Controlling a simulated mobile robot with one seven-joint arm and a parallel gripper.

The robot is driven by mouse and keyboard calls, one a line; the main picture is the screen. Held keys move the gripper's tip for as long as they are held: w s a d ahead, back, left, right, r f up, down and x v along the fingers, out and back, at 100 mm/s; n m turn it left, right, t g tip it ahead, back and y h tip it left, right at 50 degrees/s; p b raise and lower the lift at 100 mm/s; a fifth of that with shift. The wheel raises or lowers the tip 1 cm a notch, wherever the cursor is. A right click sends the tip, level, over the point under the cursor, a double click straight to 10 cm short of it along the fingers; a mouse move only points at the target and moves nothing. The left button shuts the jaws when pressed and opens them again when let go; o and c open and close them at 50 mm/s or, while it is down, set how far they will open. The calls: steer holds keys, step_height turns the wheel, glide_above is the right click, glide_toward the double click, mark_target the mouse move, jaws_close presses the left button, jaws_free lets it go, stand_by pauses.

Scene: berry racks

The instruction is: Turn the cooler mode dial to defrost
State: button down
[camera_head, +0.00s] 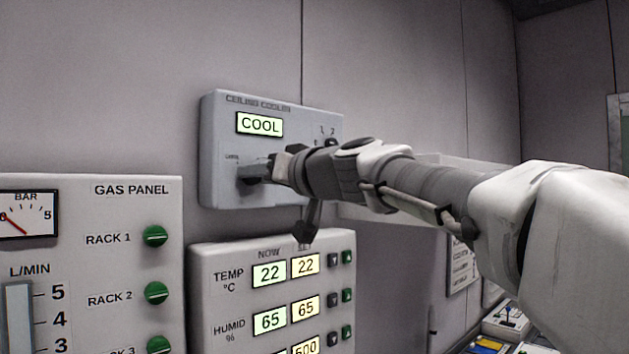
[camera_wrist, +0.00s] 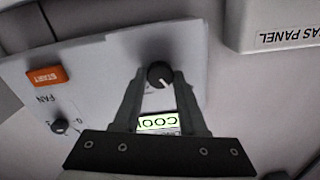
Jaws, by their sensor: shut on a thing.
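The ceiling cooler panel (camera_head: 222,172) is a pale grey box on the wall, and its lit display (camera_head: 260,124) reads COOL. In the wrist view the cooler panel (camera_wrist: 105,65) appears turned over. The black round mode dial (camera_wrist: 159,74) sits between my fingertips there, with a white mark on it pointing down and slightly right in that picture. My gripper (camera_head: 257,174) reaches in from the right and is shut on the dial. In the head view the gripper hides the dial and part of its labels.
An orange START button (camera_wrist: 45,77) and a small fan knob (camera_wrist: 60,126) are on the same panel. The gas panel (camera_head: 105,262) with green knobs is at the left. A temperature and humidity panel (camera_head: 222,257) is just below the cooler panel, close under my wrist.

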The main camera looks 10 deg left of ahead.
steer(key=shift+r+m, duration=0.1)
steer(key=shift+m, duration=7.4)
steer(key=shift+c, duration=2.3)
jaws_free()
